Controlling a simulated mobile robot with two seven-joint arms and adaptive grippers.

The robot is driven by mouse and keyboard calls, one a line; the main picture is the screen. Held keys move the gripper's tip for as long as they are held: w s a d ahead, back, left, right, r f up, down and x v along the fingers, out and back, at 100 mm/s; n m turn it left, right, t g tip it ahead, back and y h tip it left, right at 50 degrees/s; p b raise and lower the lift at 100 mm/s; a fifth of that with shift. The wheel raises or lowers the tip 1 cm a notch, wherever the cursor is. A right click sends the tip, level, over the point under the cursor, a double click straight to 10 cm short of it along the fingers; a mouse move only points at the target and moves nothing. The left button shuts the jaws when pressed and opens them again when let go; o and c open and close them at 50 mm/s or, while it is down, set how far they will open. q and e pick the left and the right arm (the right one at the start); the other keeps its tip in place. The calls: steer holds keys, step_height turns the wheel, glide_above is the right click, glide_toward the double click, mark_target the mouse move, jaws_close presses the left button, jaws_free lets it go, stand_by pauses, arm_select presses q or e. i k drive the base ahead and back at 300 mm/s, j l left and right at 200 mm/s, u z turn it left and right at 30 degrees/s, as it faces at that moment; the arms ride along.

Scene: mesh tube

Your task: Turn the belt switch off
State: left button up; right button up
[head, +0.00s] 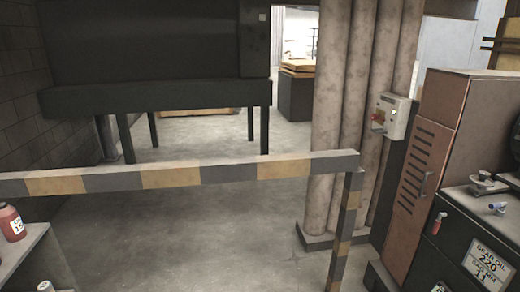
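A small pale switch box (397,117) is fixed on the right, beside the big round columns, a little above the barrier's height. A red part, perhaps a knob or lever, (378,117) sticks out from its left side. A small light spot shows on its front. Its labels are too small to read, and I cannot tell which position the switch is in. Neither of my grippers is in view.
A striped barrier rail (215,174) crosses in front, with a post (343,232) at its right end. A brown cabinet (435,155) and dark oil unit (470,235) stand at right. A shelf with a red bottle (11,222) is at left. Floor beyond the rail is clear.

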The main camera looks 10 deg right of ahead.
mark_target(374, 117)
steer(key=i+z, duration=0.1)
steer(key=i, duration=0.75)
steer(key=i+j+z, duration=0.1)
steer(key=i, duration=0.75)
